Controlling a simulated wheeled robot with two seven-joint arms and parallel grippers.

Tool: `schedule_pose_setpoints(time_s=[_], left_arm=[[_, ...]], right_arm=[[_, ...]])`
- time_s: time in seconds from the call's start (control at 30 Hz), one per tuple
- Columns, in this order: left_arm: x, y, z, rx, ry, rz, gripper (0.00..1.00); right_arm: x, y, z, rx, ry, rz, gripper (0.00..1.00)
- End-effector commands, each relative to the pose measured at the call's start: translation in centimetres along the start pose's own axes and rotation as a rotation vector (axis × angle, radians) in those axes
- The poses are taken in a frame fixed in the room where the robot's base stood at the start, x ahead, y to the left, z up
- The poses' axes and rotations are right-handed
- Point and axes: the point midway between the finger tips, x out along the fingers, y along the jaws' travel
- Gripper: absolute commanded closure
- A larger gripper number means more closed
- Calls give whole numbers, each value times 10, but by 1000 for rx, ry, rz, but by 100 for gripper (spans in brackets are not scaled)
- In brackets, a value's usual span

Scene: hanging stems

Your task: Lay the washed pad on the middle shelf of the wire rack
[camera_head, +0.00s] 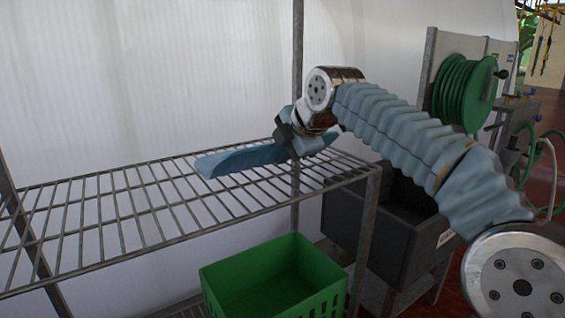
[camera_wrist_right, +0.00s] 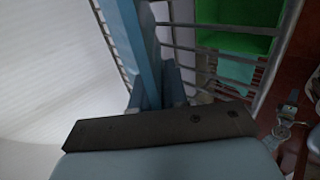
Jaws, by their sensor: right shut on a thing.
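The blue pad (camera_head: 245,160) is over the far right part of the wire rack's shelf (camera_head: 100,238). My right gripper (camera_head: 292,142) is shut on the pad near its right part, and the pad extends out to both sides of the jaws. The pad's left end is low over the wires; I cannot tell whether it touches them. In the right wrist view the pad (camera_wrist_right: 130,45) shows nearly edge-on as a blue strip, beside the shelf's wires (camera_wrist_right: 185,47). The jaw tips are partly hidden by the pad and wrist. My left gripper is not in view.
A green crate (camera_head: 232,272) stands below the shelf. A rack post (camera_head: 298,60) rises at the back, close to my right gripper. A dark sink basin (camera_head: 378,235) and a green hose reel (camera_head: 465,90) are at the right. The shelf's left and middle are bare.

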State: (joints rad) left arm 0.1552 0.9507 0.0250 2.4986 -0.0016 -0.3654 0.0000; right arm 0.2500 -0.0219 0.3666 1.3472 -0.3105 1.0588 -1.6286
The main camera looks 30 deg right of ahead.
Motion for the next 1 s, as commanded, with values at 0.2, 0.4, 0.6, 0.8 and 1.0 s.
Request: schedule_pose_setpoints(time_s=[0.2,0.4,0.6,0.8,1.0], left_arm=[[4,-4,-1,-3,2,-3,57],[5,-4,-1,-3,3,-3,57],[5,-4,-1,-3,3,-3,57],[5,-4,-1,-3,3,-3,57],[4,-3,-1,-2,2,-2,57]], right_arm=[[12,-14,0,-1,0,2,100],[12,-14,0,-1,0,2,100],[13,-14,0,-1,0,2,69],[13,-14,0,-1,0,2,61],[8,-12,0,-1,-1,3,61]])
